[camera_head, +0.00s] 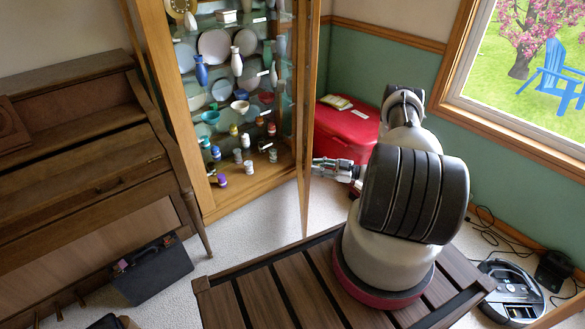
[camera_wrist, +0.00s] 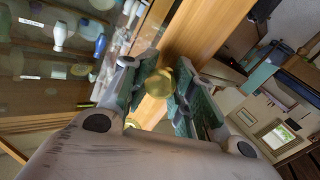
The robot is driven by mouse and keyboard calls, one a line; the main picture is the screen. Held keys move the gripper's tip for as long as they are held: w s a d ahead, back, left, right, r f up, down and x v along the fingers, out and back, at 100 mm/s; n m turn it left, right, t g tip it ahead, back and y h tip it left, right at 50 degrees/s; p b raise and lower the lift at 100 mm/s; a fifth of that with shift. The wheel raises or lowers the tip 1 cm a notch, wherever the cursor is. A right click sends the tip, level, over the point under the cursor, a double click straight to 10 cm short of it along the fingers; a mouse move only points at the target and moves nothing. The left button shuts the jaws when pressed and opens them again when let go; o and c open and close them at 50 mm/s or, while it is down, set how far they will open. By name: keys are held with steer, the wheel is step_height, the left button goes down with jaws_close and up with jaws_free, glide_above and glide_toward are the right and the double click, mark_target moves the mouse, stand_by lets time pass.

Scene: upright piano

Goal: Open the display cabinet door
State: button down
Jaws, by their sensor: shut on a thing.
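The display cabinet (camera_head: 250,184) stands at the back with a wooden frame and glass shelves. Its door (camera_head: 305,205) is swung outward at the cabinet's right side and shows nearly edge-on in the head view. The door's wooden frame also shows in the wrist view (camera_wrist: 210,40). A round brass knob (camera_wrist: 158,84) sits on that frame. My gripper (camera_head: 318,166) is at the door's right face. In the wrist view my gripper (camera_wrist: 160,88) has its fingers on both sides of the knob, shut on it. The knob is hidden in the head view.
Pottery and plates (camera_head: 214,45) fill the cabinet. A wooden piano (camera_head: 90,180) stands left, with a black case (camera_head: 152,270) on the carpet. A red chest (camera_head: 345,125) is behind my arm. A robot vacuum (camera_head: 510,290) and cables lie at right. Carpet is clear before the cabinet.

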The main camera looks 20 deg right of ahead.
steer(key=s+d+m+t, duration=0.1)
steer(key=s+d, duration=0.1)
steer(key=d, duration=0.8)
steer(key=s+d+h, duration=0.1)
steer(key=d, duration=1)
steer(key=shift+s+r+m+t, duration=0.15)
steer(key=shift+s+m+t, duration=0.2)
steer(key=shift+m+t, duration=0.05)
steer(key=shift+w+d, duration=0.1)
steer(key=shift+d, duration=0.05)
steer(key=c, duration=1.3)
jaws_free()
steer(key=shift+o, duration=0.8)
steer(key=shift+w, duration=0.2)
steer(key=shift+s+a+f, duration=0.2)
steer(key=shift+s+f, duration=0.05)
steer(key=shift+s, duration=0.05)
steer(key=shift+s, duration=0.1)
